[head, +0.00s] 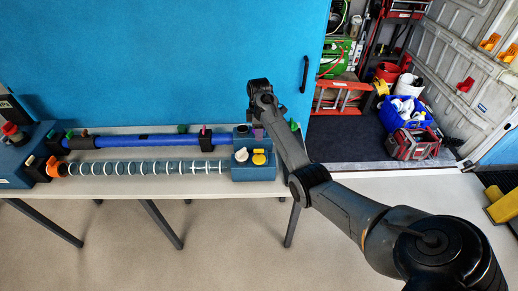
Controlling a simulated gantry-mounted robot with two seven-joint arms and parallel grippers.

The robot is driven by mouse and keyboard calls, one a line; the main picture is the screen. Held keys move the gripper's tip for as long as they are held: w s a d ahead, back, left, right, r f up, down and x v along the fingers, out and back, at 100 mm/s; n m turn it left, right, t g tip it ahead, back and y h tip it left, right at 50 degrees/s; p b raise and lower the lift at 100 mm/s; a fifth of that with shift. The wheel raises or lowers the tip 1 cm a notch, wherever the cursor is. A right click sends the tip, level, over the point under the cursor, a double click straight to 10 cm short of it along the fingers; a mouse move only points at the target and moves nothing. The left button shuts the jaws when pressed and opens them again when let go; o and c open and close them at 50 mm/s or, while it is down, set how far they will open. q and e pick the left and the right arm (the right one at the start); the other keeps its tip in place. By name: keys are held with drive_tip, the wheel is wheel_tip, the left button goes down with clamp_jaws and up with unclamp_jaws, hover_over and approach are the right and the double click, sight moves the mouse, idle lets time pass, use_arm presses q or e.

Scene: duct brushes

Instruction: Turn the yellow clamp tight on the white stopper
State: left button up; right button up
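The white stopper (241,154) stands on the blue box (253,173) at the right end of the table. The yellow clamp (259,157) sits just right of it on the same box. At this size I cannot tell whether clamp and stopper touch. My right arm reaches in from the lower right, and my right gripper (254,112) is above and behind the box, apart from clamp and stopper. Its fingers are small and dark, so their opening is unclear. My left gripper is out of view.
A grey tube with white rings (150,168) and a blue tube (145,141) lie along the table (130,188). A blue unit with a red knob (10,129) stands at the left end. A blue panel (160,60) rises behind. Tool shelves and buckets are farther right.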

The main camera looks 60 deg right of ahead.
sight(259, 152)
wheel_tip(259, 152, down, 9)
drive_tip(key=shift+f, duration=0.1)
idle(0.4)
clamp_jaws()
